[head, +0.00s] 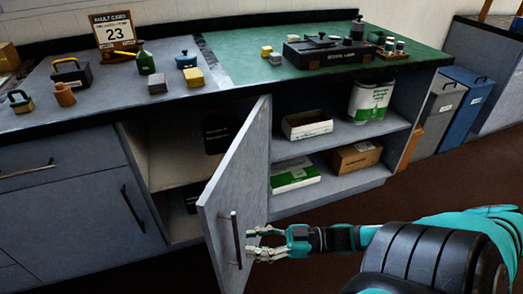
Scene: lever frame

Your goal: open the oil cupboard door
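The cupboard door (232,183) is a grey panel below the counter, swung out from the cabinet and standing ajar. Its dark vertical bar handle (236,238) is near the door's lower free edge. Behind the door, the cupboard interior (180,158) shows a shelf with dark containers (217,131), partly hidden by the door. My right gripper (253,243) reaches in from the right, with its fingers apart just right of the handle. I cannot tell whether a finger touches the handle or the door. My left gripper is not in view.
Open shelves (340,135) to the right hold a green-white container (370,100) and several boxes. The counter (110,95) carries bottles, blocks and a card sign (114,33). Grey and blue bins (460,108) stand at the right. The floor in front is clear.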

